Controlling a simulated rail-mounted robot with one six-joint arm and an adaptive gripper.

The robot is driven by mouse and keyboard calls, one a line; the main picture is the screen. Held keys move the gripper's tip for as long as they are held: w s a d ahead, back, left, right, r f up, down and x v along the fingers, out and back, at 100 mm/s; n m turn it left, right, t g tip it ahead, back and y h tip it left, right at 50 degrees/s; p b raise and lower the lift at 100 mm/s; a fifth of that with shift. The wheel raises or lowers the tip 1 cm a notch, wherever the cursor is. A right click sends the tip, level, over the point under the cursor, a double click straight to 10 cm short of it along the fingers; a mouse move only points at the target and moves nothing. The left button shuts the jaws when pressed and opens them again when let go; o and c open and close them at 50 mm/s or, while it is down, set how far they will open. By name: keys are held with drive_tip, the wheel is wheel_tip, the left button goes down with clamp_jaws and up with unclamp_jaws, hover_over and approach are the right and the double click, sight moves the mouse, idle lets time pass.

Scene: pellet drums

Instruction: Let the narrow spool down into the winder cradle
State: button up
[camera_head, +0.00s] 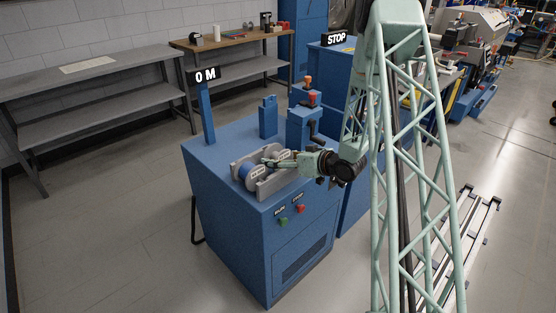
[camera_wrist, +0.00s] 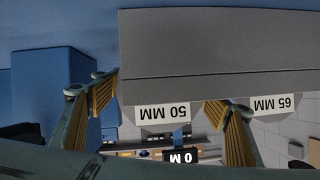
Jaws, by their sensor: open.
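The winder cradle (camera_head: 275,186) is a grey block on top of a blue cabinet in the head view. My gripper (camera_head: 268,162) is over the cradle, close to the spool. In the wrist view, which is upside down, my gripper (camera_wrist: 165,105) has its two ribbed fingers spread, with nothing visibly held. A broad grey wall (camera_wrist: 220,60) fills the upper part there, with "50 MM" (camera_wrist: 163,112) and "65 MM" (camera_wrist: 272,104) labels along its edge. The spool cannot be made out there.
The blue cabinet (camera_head: 245,225) carries a "0 M" post (camera_head: 205,105) at its back left and a blue post with a red knob (camera_head: 310,118) behind the cradle. Green and red buttons (camera_head: 292,214) are on its front.

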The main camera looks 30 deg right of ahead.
idle(0.3)
drive_tip(key=c, duration=0.7)
drive_tip(key=shift+r, duration=0.1)
drive_tip(key=shift+r+p, duration=1.15)
drive_tip(key=shift+r, duration=3.8)
drive_tip(key=shift+a, duration=0.15)
